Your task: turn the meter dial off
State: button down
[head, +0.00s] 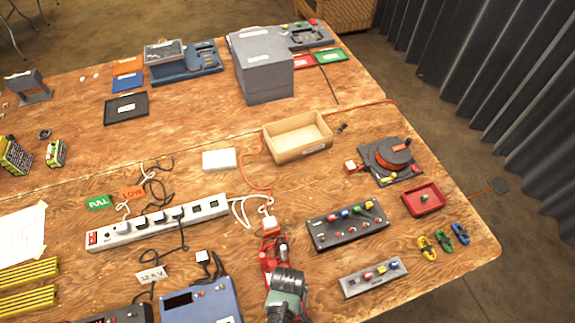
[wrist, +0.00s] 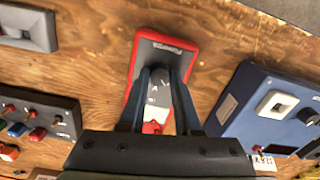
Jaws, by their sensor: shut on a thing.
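The meter (wrist: 163,52) lies on the wooden table, with a red rim and a dark grey face carrying a small label. In the head view the red meter (head: 267,257) is partly hidden behind my arm. Its grey dial (wrist: 159,90) sits between my two fingers in the wrist view. My gripper (wrist: 162,76) is shut on the dial from above; it also shows in the head view (head: 283,247). A red part shows just below the dial between the fingers. Which way the dial points is hard to tell.
A blue power unit (head: 202,302) stands left of the meter. A dark panel with coloured knobs (head: 347,228) and a small grey panel (head: 374,278) are to the right. A white power strip (head: 157,222) and an orange cable (head: 250,165) lie behind.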

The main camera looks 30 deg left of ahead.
jog(key=shift+n, duration=1.1)
jog(key=c, duration=0.6)
grip_release()
jog(key=shift+r, duration=0.1)
notch_tip(320, 180, up, 13)
jog(key=shift+p, duration=0.45)
